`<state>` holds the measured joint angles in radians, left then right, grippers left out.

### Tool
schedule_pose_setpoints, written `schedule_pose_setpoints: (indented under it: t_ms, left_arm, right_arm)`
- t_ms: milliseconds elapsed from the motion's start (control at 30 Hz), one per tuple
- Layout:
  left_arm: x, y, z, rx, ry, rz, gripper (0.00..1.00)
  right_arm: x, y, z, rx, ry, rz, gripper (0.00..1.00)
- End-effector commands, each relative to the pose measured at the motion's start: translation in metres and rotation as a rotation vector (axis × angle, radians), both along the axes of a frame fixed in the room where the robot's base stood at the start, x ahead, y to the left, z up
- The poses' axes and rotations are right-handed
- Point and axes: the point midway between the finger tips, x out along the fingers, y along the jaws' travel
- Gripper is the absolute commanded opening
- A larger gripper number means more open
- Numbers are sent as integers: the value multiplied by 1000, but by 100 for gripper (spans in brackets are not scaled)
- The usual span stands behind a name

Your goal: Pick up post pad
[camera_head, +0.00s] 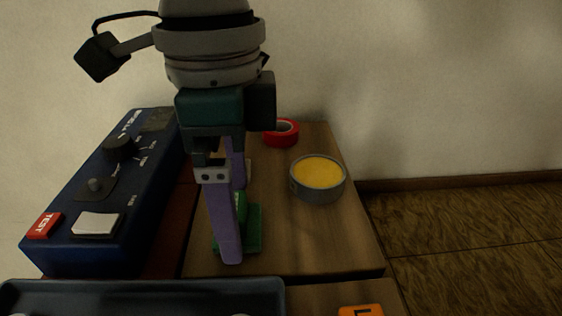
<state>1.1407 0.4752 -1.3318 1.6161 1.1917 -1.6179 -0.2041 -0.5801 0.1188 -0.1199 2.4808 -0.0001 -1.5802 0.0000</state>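A green piece (252,233), which may be the post pad, sits on the wooden top (305,245). It has a flat part and a raised part, and is partly hidden behind my near finger. My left gripper (236,222) points down over it, its two purple fingers apart, one nearer and one farther. The green piece shows between and behind them; I cannot tell whether they touch it. A red ring (281,133) lies at the back of the top, beyond the gripper. My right gripper is not in view.
A round grey tin with yellow contents (318,173) stands right of the gripper. A blue tester box (105,185) with knobs is at left. A dark tray (140,287) and an orange piece (361,310) are in front. The wooden top's right side has clear room.

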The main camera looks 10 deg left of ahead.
Motion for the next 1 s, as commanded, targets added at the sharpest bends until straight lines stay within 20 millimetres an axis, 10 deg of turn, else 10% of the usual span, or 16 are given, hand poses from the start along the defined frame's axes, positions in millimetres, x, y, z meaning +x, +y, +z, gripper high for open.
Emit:
schedule_pose_setpoints:
  t_ms: [300,1000]
  left_arm:
    - [0,0,-13,0,0,-2,100]
    - [0,0,-13,0,0,-2,21]
  right_arm:
    - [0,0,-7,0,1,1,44]
    - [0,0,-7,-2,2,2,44]
